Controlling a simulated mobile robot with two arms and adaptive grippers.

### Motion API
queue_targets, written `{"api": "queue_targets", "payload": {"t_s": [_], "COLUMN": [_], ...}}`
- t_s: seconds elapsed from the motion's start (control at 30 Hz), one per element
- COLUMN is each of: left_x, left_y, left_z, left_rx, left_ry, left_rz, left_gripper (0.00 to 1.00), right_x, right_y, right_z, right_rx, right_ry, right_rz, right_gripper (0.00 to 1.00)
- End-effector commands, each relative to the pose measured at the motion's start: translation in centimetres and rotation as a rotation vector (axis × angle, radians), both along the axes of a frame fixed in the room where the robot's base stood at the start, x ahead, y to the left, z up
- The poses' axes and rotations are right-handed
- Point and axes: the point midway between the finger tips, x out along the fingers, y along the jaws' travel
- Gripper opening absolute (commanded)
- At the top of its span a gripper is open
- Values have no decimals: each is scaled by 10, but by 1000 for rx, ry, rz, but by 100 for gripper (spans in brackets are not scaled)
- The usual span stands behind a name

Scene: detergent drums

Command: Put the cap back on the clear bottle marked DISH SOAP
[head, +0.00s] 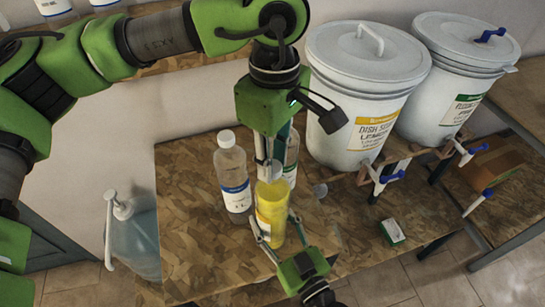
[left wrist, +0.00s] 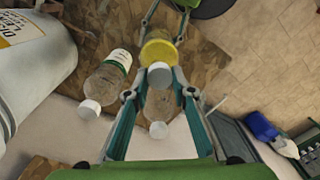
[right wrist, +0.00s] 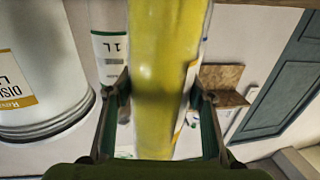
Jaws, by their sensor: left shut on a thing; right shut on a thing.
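A clear bottle full of yellow liquid (head: 271,215), with a white and orange label, stands upright on the bench; its label text is too small to read. My right gripper (head: 279,234) is shut around its body from the front, and the yellow bottle fills the middle of the right wrist view (right wrist: 165,75). My left gripper (left wrist: 158,74) is shut on a white cap (left wrist: 158,69) and points down above the bottle's top. The cap overlaps the near edge of the bottle's top in the left wrist view; whether they touch I cannot tell.
A blue-labelled clear bottle (head: 233,180) stands to the left, capped. A green-labelled one (left wrist: 110,75) stands close behind the yellow bottle. Two white drums (head: 358,90) with blue-handled taps stand right. A small green box (head: 392,231) and pump jug (head: 131,240) are nearby.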

Motion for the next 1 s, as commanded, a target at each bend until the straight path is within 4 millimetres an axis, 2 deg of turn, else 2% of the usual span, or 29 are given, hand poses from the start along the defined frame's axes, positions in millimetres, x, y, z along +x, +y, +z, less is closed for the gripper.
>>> {"api": "queue_targets", "payload": {"t_s": [1.0], "left_x": [0], "left_y": [0], "left_z": [-1], "left_rx": [1], "left_ry": [-1], "left_rz": [-1939], "left_gripper": [16], "right_x": [0], "right_y": [-1], "right_z": [-1], "right_rx": [-1], "right_ry": [2], "right_rz": [-1], "right_gripper": [0]}}
